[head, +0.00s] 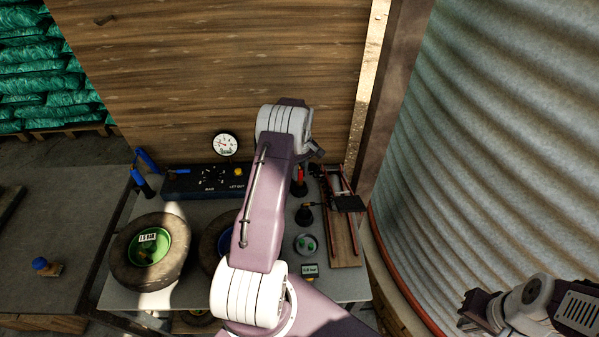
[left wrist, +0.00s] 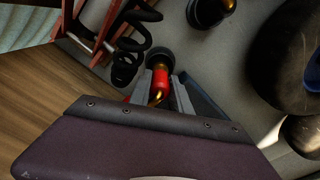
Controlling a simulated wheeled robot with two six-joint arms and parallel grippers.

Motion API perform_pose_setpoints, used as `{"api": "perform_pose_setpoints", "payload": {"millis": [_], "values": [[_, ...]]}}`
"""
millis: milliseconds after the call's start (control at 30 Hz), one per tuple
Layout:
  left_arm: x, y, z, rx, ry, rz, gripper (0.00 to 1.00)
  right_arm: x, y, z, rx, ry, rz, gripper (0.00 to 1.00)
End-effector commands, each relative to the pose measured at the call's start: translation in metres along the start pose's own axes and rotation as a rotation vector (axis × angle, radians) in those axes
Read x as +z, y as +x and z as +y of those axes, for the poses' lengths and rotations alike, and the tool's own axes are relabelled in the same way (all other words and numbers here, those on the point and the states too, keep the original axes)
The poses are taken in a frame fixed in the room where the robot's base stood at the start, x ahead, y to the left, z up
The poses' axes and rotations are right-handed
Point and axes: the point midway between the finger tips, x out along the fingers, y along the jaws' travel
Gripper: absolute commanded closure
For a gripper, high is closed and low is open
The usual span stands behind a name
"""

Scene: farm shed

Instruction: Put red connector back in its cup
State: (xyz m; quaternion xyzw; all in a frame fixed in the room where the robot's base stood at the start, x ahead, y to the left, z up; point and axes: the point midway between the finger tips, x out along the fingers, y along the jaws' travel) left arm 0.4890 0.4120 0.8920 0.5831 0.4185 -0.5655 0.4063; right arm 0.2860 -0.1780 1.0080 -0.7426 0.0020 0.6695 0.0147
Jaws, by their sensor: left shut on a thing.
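The red connector (left wrist: 161,79) shows in the left wrist view between the fingers of my left gripper (left wrist: 178,92), which is shut on it. Its far end meets a black cup (left wrist: 158,58); I cannot tell how deep it sits. In the head view the red connector (head: 300,174) appears upright over the black cup (head: 299,189), just right of my arm. My left gripper (head: 309,163) is partly hidden there by its own wrist. My right gripper (head: 475,308) is at the lower right, away from the table; its jaw opening is unclear.
A second dark cup (left wrist: 207,12) with a yellow top stands nearby. A black coiled hose (left wrist: 126,62) and a red-railed rack (head: 342,225) lie beside the cup. The control box (head: 205,184), gauge (head: 226,145) and wheel (head: 128,262) are left of my arm. Corrugated metal (head: 500,150) stands right.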

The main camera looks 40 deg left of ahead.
Motion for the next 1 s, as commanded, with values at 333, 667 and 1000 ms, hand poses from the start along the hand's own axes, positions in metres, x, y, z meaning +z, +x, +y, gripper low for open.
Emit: {"api": "perform_pose_setpoints", "payload": {"millis": [333,667,1000], "values": [[0.000,0.001,0.000,0.000,0.000,0.000,1.00,0.000,0.000,0.000,0.000,0.000,0.000,1.00],[0.001,0.009,0.000,0.000,0.000,0.000,1.00,0.001,0.005,0.000,0.000,0.000,0.000,1.00],[0.001,0.019,0.000,-0.001,0.000,-0.001,1.00,0.001,0.011,0.000,0.000,0.000,0.000,1.00]]}}
